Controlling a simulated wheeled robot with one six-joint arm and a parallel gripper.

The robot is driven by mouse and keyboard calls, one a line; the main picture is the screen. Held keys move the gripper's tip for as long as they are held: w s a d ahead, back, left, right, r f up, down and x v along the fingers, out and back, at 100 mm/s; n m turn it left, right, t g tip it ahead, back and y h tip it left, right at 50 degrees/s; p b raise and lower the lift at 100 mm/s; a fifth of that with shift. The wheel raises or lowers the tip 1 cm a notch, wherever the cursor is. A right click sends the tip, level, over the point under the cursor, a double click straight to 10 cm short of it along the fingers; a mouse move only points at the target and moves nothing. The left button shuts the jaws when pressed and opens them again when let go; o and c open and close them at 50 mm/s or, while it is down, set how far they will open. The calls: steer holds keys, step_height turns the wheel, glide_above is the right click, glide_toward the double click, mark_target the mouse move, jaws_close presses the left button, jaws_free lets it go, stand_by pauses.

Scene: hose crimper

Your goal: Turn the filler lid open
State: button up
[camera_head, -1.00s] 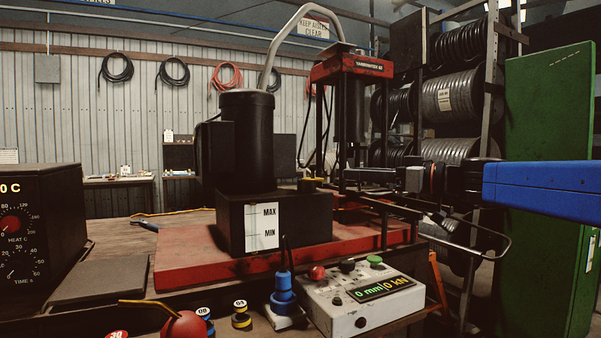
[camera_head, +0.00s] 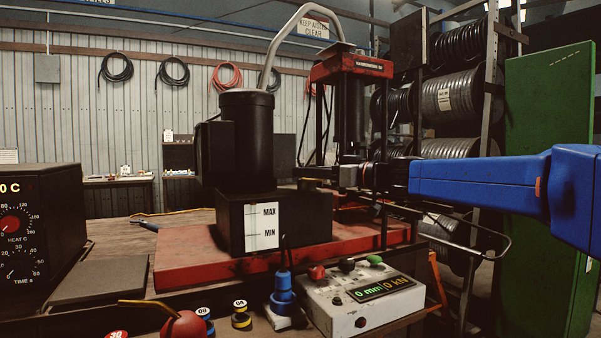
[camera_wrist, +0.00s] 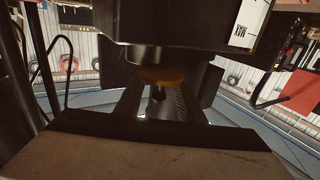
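The filler lid is a flat yellow-orange disc (camera_wrist: 162,75) near the middle of the wrist view, below a dark cylindrical part. In the head view it is not clearly visible where my gripper reaches over the top of the black tank (camera_head: 290,222). My gripper (camera_head: 312,174) comes in from the right, about level with the tank top. In the wrist view my gripper's two dark fingers (camera_wrist: 162,88) stand apart, one on each side of the lid's near edge. I cannot tell whether they touch it.
A black motor cylinder (camera_head: 247,140) stands on the tank, left of my gripper. The red press frame (camera_head: 352,68) rises behind my arm. A control box (camera_head: 362,298) with buttons and a display sits in front. A green cabinet (camera_head: 545,110) stands at right.

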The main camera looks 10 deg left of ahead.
steer(key=shift+x, duration=1.5)
jaws_close()
